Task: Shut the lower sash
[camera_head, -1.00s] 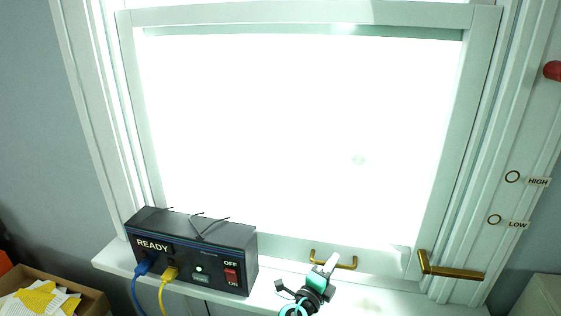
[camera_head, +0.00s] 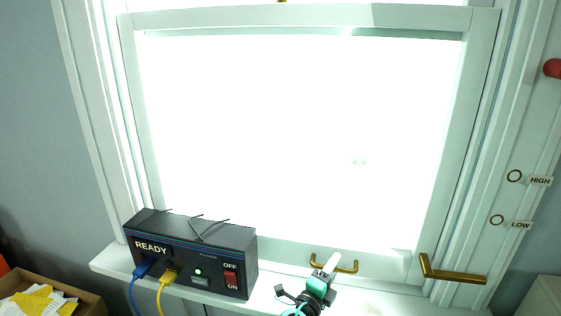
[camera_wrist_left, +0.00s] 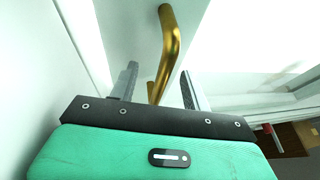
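The lower sash is a pale frame (camera_head: 300,16) around a bright pane. Its bottom rail is low behind the sill, and I cannot tell whether a gap remains under it. A brass pull handle (camera_head: 347,268) is on the bottom rail, right of centre. My left gripper (camera_head: 326,266) is at this handle, partly covering it. In the left wrist view, the brass handle (camera_wrist_left: 172,40) runs between the two separated fingers of my left gripper (camera_wrist_left: 157,88), with space visible beside it. My right gripper is out of view.
A black box (camera_head: 190,255) marked READY, with blue and yellow cables, stands on the sill (camera_head: 112,262) to the left. A brass lever (camera_head: 455,275) is at the right. HIGH (camera_head: 540,181) and LOW (camera_head: 520,225) labels are on the right frame. A paper box (camera_head: 85,300) is lower left.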

